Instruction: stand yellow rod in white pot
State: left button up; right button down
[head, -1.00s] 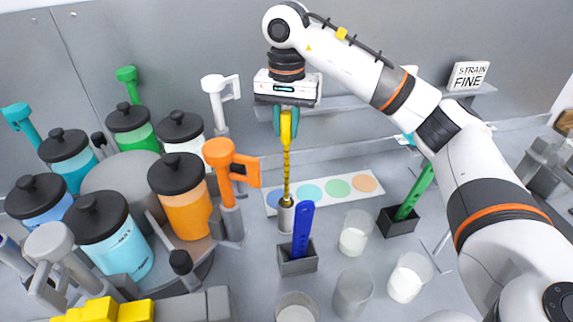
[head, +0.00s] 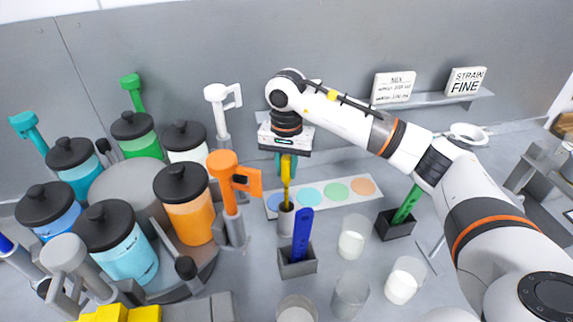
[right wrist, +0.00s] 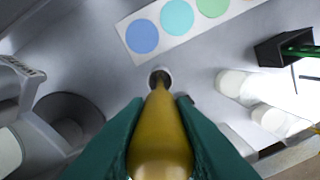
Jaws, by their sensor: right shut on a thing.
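My right gripper (head: 287,160) is shut on the upper end of the yellow rod (head: 286,180). The rod hangs close to upright, and its thin lower end reaches the mouth of a small pale pot (head: 286,220). In the right wrist view the rod (right wrist: 160,130) runs from between the fingers toward the dark opening of this pot, which has a whitish rim (right wrist: 153,71). The lower tip seems to be inside the mouth; how deep is hidden. My left gripper is not in view.
A blue rod stands in a dark square holder (head: 298,266) just in front of the pot. An orange-handled tool (head: 228,190) is close on the left. A card with coloured dots (head: 340,190) lies behind. Clear cups (head: 354,240) stand at right, a green rod's holder (head: 396,226) beyond.

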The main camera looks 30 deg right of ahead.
jog(key=c, duration=1.7)
grip_release()
jog(key=shift+f, duration=0.2)
jog(key=o, duration=0.5)
jog(key=shift+c, duration=0.2)
jog(key=shift+r, duration=0.1)
jog(key=shift+r+p, duration=0.25)
jog(key=shift+p, duration=0.05)
notch_tip(320, 180, up, 6)
jog(key=b, duration=0.3)
jog(key=shift+w, duration=0.1)
notch_tip(320, 180, up, 6)
jog(key=shift+f, duration=0.1)
